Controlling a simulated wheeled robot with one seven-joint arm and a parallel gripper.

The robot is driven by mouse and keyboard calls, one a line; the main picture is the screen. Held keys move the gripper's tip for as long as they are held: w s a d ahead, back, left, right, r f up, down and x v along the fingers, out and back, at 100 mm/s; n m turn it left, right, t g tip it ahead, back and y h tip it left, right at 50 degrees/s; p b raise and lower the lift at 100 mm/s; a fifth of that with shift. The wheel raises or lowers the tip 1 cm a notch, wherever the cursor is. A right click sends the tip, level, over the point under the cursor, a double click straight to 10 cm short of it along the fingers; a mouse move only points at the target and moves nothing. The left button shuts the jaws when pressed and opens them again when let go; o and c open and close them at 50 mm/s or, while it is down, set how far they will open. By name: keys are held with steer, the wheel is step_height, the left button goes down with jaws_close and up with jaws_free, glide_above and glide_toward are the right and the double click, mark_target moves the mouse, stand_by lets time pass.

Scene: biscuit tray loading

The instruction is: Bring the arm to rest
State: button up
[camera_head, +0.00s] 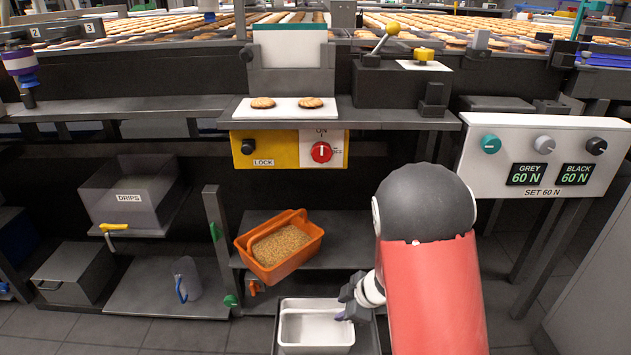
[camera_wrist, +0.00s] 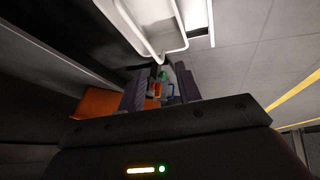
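My arm reaches down at the right of the head view, its red and dark grey links hiding part of the shelving. My gripper (camera_head: 343,305) is low, at the right rim of a pale metal tray (camera_head: 317,348); whether it touches the rim I cannot tell. In the wrist view my gripper (camera_wrist: 163,80) has two dark fingers standing apart, with nothing held between them. The tray (camera_wrist: 186,44) shows above the fingers there. An orange bin (camera_wrist: 97,103) is to their left and partly hidden.
In the head view the orange bin (camera_head: 305,249) of grain sits tilted on a shelf behind the tray. Two biscuits lie on a white plate (camera_head: 287,115) above the yellow LOCK panel (camera_head: 266,148). A control box (camera_head: 548,190) stands right of my arm. Floor shows at right.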

steer(key=d+r+m+t+h+p, duration=0.1)
steer(key=d+r+m+t+h, duration=0.3)
steer(key=r, duration=0.7)
steer(key=d+r+m+t+h+p, duration=0.15)
steer(key=d+r+m, duration=0.25)
steer(key=d+r, duration=0.5)
steer(key=s+r+m+h, duration=0.2)
steer(key=s+r+m, duration=0.2)
steer(key=s+r, duration=0.3)
steer(key=s+a+r+m+g+y+p, duration=0.1)
steer(key=s+a+r+m, duration=0.1)
steer(key=s, duration=0.6)
steer(key=s+a+r+m+g+y+p, duration=0.1)
steer(key=s+a+r+m+g, duration=0.1)
steer(key=s, duration=0.6)
steer(key=shift+a+r, duration=0.35)
steer(key=shift+r, duration=0.15)
steer(key=shift+g+y, duration=0.25)
steer(key=shift+c, duration=0.4)
